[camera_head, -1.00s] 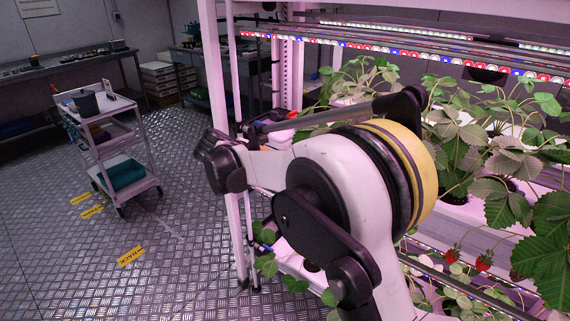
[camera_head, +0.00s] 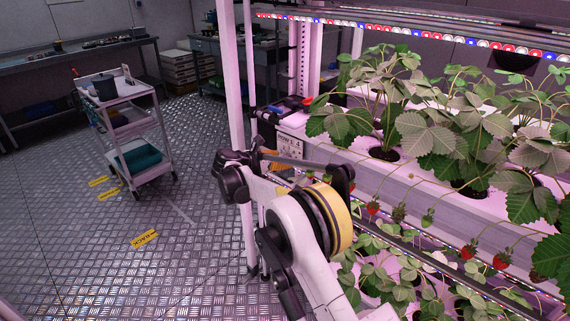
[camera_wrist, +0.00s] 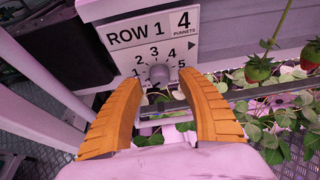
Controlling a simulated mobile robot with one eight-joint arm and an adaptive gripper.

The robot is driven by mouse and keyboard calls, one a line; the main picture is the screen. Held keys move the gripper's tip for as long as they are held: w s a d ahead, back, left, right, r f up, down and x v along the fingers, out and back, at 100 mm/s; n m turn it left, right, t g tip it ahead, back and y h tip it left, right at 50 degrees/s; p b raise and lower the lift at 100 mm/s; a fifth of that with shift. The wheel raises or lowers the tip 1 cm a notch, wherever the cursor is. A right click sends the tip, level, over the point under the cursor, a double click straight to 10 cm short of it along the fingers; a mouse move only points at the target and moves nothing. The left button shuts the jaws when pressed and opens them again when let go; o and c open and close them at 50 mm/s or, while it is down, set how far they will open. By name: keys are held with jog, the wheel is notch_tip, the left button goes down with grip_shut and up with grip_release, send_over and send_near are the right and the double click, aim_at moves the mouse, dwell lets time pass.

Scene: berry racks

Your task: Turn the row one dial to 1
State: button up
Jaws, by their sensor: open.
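The row one dial (camera_wrist: 160,73) is a small grey knob on a white plate (camera_wrist: 120,36) marked "ROW 1" and "4 PUNNETS", with numbers 1 to 5 arced around it. The knob's pointer is too small to read. My gripper (camera_wrist: 158,84) is open in the wrist view, its two orange ribbed fingers apart, below and to either side of the knob. I cannot tell whether they touch it. In the head view the plate (camera_head: 288,151) is on the end of the plant rack, and the arm partly hides the gripper.
A white rack post (camera_head: 231,80) stands just left. A cart (camera_head: 140,120) stands on the open metal floor at left.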

jog(key=shift+x, duration=0.85)
grip_shut()
jog(key=shift+d+m+t+y+p, duration=0.1)
jog(key=shift+m+t+y+p, duration=0.35)
jog(key=shift+m, duration=0.65)
jog(key=shift+m+t+y, duration=0.85)
jog(key=shift+m, duration=0.65)
